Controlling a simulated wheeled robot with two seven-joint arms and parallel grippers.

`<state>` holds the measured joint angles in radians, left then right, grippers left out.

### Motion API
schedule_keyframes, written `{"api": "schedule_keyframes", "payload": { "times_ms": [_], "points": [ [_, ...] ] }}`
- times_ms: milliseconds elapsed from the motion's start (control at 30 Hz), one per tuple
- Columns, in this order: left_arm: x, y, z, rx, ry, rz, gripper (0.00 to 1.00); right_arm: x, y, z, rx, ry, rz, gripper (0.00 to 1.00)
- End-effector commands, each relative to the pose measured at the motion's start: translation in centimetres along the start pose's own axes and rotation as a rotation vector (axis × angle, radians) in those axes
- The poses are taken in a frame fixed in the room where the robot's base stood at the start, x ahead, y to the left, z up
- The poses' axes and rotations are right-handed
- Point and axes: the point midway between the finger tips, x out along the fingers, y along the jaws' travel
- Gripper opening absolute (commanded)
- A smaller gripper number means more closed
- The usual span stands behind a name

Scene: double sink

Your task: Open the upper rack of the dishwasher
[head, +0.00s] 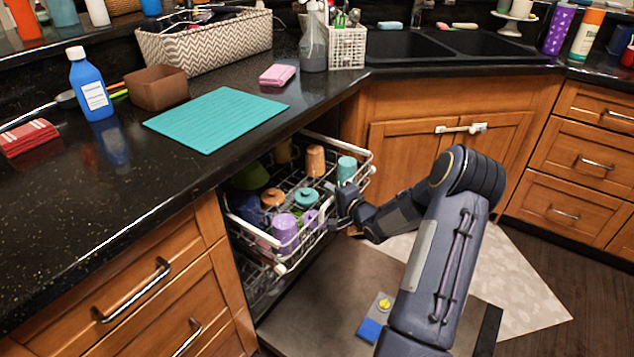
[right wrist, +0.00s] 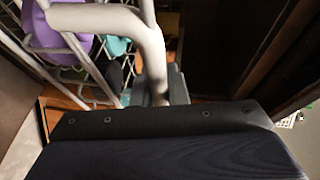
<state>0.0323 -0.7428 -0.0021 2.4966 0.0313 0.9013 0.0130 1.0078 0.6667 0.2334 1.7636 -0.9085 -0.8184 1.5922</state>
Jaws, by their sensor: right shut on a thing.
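The white wire upper rack (head: 367,160) of the dishwasher extends out from under the counter, holding several cups and lids. My right gripper (head: 342,207) is at the front edge of the rack, shut on its white rim. In the right wrist view the thick white rim (right wrist: 152,45) runs down into my right gripper (right wrist: 165,92). The dishwasher door (head: 318,285) is folded down flat below the rack. A lower rack (head: 262,272) shows partly beneath, mostly hidden. My left gripper is not in view.
A purple cup (head: 285,231) and a teal cup (head: 346,169) stand in the rack near its front. A blue and yellow item (head: 371,328) lies on the open door. The counter (head: 130,215) overhangs the rack's back. Wooden drawers (head: 150,290) stand at left.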

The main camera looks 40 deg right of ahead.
Motion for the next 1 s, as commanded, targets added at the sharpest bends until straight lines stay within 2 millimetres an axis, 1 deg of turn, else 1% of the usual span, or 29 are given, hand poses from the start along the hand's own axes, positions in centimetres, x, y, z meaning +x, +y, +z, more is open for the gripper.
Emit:
{"api": "schedule_keyframes", "payload": {
  "times_ms": [33,200,400,500,700,833,1000],
  "points": [
    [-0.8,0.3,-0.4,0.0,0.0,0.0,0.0,-1.5,0.0,-0.7,0.002,0.005,0.007,0.0],
    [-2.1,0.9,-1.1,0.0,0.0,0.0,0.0,-5.7,0.9,-2.5,0.003,0.005,0.006,0.0],
    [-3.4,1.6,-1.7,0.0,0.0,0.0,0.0,-10.3,1.9,-4.3,0.003,0.004,0.005,0.0],
    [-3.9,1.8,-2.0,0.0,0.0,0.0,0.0,-12.2,2.4,-5.1,0.002,0.004,0.004,0.0],
    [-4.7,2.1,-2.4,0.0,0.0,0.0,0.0,-15.0,3.1,-6.2,0.003,0.002,0.003,0.0],
    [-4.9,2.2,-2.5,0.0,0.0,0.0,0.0,-16.0,3.4,-6.6,0.002,0.001,0.002,0.0],
    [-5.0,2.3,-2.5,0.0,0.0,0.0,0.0,-16.6,3.6,-6.8,0.0,0.0,0.001,0.0]
  ]
}}
